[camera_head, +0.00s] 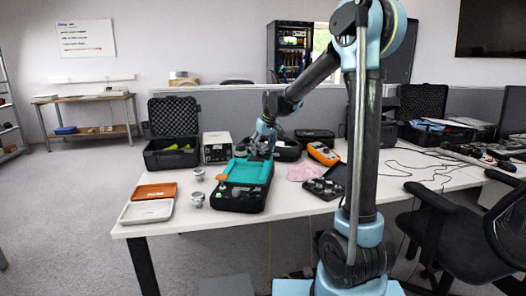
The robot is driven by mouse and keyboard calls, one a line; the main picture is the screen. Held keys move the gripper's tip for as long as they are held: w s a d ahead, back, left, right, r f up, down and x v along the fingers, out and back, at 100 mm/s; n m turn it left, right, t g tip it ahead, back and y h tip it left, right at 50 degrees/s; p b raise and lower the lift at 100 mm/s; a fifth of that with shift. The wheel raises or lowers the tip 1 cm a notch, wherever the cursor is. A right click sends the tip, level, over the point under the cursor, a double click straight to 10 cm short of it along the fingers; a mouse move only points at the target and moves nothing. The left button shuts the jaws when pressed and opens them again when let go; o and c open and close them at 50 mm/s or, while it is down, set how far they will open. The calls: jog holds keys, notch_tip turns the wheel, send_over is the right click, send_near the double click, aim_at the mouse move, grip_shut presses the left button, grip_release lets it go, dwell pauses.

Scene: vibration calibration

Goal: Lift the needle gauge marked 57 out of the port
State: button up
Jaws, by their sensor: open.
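The black case with a teal top panel (252,172) sits on the white table, a little right of the trays. Small fittings show along its front left edge, too small to tell apart. I cannot read a 57 anywhere, so I cannot tell which part is the needle gauge or its port. My gripper (260,151) is open and hangs over the rear part of the teal panel, pointing down. I cannot tell whether its fingertips touch anything; they hide part of the panel's back.
An orange tray (155,191) and a white tray (147,211) lie further left. A box of dark round parts (325,186), a pink cloth (303,172) and an orange meter (323,153) lie right. Bare tabletop shows in front.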

aim_at(262, 144)
jog(key=shift+w+f, duration=0.1)
jog(key=shift+f, duration=0.2)
jog(key=shift+c, duration=0.2)
jog(key=c, duration=1.3)
jog(key=shift+r, duration=0.15)
notch_tip(262, 144, up, 14)
